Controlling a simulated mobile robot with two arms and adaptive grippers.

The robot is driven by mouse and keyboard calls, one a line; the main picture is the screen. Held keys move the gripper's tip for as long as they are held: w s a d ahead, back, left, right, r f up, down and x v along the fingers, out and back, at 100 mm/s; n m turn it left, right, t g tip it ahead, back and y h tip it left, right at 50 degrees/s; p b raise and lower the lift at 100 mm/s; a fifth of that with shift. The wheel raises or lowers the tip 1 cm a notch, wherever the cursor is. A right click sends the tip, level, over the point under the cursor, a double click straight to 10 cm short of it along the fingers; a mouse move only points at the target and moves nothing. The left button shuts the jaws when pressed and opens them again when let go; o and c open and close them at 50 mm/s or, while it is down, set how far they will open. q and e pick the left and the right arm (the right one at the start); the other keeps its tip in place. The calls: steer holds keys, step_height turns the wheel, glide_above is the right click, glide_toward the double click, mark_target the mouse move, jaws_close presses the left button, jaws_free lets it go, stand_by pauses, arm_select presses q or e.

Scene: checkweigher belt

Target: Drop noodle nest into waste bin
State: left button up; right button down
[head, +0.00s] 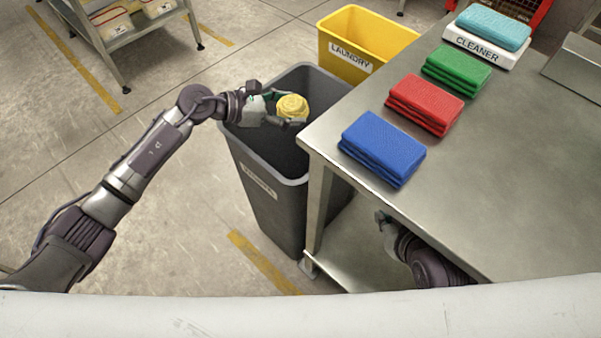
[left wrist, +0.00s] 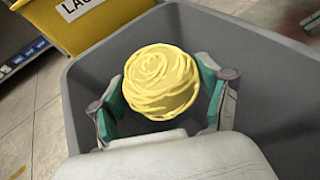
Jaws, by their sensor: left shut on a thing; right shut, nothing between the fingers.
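The noodle nest (head: 292,106) is a round yellow coil. My left gripper (head: 283,108) is shut on it and holds it over the open mouth of the grey waste bin (head: 262,199). The left wrist view shows the nest (left wrist: 160,82) between the green-padded fingers of my left gripper (left wrist: 160,92), with the grey bin wall (left wrist: 250,52) around and behind it. My right gripper (head: 381,217) is low beside the table's near edge, shut and empty; part of its arm is hidden under the tabletop.
A steel table (head: 480,170) stands right of the bin, bearing blue (head: 383,146), red (head: 425,103) and green (head: 456,69) cloth stacks and a cleaner tray (head: 478,46). A yellow laundry bin (head: 345,66) stands behind the waste bin. A shelf rack (head: 125,45) is at the upper left.

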arm_select(q)
steer(key=shift+f, duration=0.35)
steer(key=o, duration=1.2)
steer(key=shift+a, duration=0.1)
steer(key=v, duration=1.1)
steer(key=shift+s+a+r, duration=0.15)
steer(key=shift+a+r, duration=0.05)
steer(key=shift+a, duration=0.15)
